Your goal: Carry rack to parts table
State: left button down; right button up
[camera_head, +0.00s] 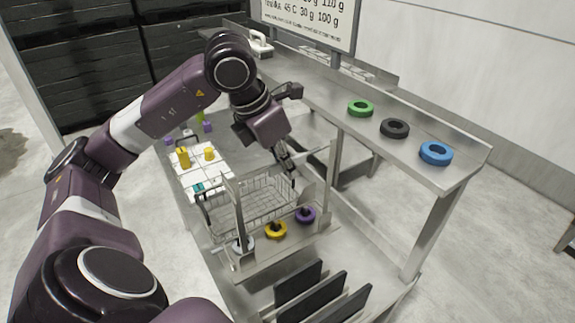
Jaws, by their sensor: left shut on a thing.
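The rack (245,212) is a wire basket in the middle of the view, low over the steel table and behind a metal frame with upright posts. My left gripper (289,168) reaches down from above at the rack's far right side. It is shut on the rack, though its fingertips are small and the exact grip point is hard to see. My right gripper is not in view. Which surface is the parts table is not clear from this view.
Green (360,108), black (395,128) and blue (436,153) rings lie on a raised shelf at right. Yellow (276,229) and purple (306,215) rings sit at the frame's front. A white tray (211,179) with yellow parts lies left. Dark upright plates (298,287) stand in front.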

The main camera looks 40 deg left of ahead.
pick_arm(q)
jog(key=shift+f+b, duration=0.65)
jog(key=shift+f, duration=0.15)
notch_tip(320, 180, down, 6)
jog(key=b, duration=0.4)
jog(key=shift+r+b, duration=0.25)
jog(key=shift+b, duration=0.1)
jog(key=shift+r, duration=0.1)
jog(key=shift+d+f+b, duration=0.1)
jog(key=shift+f+b, duration=0.35)
jog(key=shift+f, duration=0.05)
dwell(0.3)
jog(key=shift+f, duration=0.2)
